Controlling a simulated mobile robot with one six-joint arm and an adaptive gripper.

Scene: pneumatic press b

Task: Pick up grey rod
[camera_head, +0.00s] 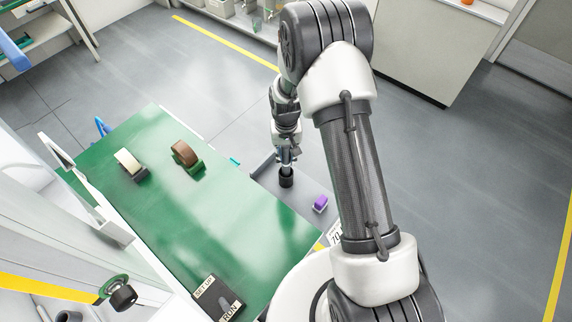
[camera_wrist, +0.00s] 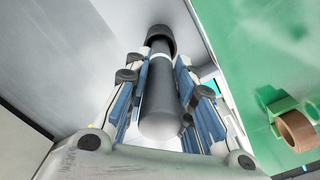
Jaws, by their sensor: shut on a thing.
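The grey rod (camera_wrist: 160,105) is a dark grey cylinder with a wider black end. In the wrist view it lies lengthwise between the two blue-padded fingers of my gripper (camera_wrist: 160,72), which is shut on it. In the head view my gripper (camera_head: 287,163) points down, and the rod's black lower end (camera_head: 286,181) shows just below the fingers. It is over a grey tray beside the green table. I cannot tell whether the rod's lower end touches the tray floor.
The grey tray (camera_head: 262,163) has raised walls and also holds a purple object (camera_head: 320,203). The green table (camera_head: 230,235) carries two tape dispensers, one with brown tape (camera_head: 182,152) and one with pale tape (camera_head: 128,162). A machine with a black knob (camera_head: 123,297) stands at the lower left.

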